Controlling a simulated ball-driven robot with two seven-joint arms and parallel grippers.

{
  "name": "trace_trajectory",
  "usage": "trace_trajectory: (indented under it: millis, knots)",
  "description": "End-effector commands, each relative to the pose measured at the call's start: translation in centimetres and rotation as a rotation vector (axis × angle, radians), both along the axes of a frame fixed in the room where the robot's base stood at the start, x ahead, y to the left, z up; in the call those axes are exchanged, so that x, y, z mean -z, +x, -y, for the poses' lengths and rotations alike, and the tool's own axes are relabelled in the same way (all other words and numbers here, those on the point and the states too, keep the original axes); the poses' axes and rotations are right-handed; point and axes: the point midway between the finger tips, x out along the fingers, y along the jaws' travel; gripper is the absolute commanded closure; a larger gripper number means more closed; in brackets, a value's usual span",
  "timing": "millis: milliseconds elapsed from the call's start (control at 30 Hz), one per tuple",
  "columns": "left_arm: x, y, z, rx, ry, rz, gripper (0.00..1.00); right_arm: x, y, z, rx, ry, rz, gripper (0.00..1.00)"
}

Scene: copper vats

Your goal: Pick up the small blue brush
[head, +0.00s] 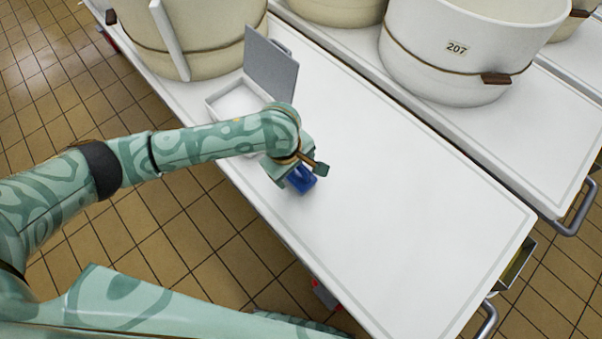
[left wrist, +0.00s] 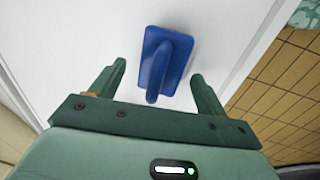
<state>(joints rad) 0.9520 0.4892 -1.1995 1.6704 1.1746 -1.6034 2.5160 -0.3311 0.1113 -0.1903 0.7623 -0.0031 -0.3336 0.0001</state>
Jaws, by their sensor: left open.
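The small blue brush (head: 301,181) lies on the white cart top (head: 400,200), near its left edge in the head view. My left gripper (head: 310,176) is directly over it and partly hides it. In the left wrist view the brush (left wrist: 165,62) shows a flat rectangular block with a rounded handle toward me. The two fingertips of my left gripper (left wrist: 159,70) are apart, one on each side of the brush, with gaps showing on both sides. I cannot tell the exact height of the fingers above the cart top. My right gripper is not in view.
An open grey-lidded white box (head: 272,65) stands behind my left forearm. A large cream vat (head: 205,35) is at the back left. Another vat labelled 207 (head: 455,60) stands on the neighbouring cart. The cart top right of the brush is clear. Tiled floor (head: 170,225) lies beyond the edge.

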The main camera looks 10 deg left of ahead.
Motion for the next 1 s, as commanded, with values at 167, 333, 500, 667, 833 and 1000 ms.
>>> trace_trajectory:
  millis: [167, 333, 500, 667, 833, 1000]
  knots:
    - [1.0, 0.2, 0.1, 0.0, -0.001, 0.001, 0.24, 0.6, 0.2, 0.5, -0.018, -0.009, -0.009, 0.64]
    - [0.8, 0.2, 0.1, 0.0, -0.001, 0.003, 0.24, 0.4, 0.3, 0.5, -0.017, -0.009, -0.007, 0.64]
    - [0.8, 0.2, 0.1, 0.0, -0.001, 0.003, 0.72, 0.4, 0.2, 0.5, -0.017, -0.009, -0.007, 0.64]
    - [0.8, 0.2, 0.1, 0.0, -0.001, 0.003, 0.75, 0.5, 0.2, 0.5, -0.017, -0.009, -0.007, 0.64]
    - [0.8, 0.2, 0.1, 0.0, 0.0, 0.002, 0.75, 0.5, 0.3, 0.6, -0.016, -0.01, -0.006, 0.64]
    - [-0.1, 0.2, 0.1, 0.0, -0.001, 0.004, 0.75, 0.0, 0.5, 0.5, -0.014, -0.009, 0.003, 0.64]
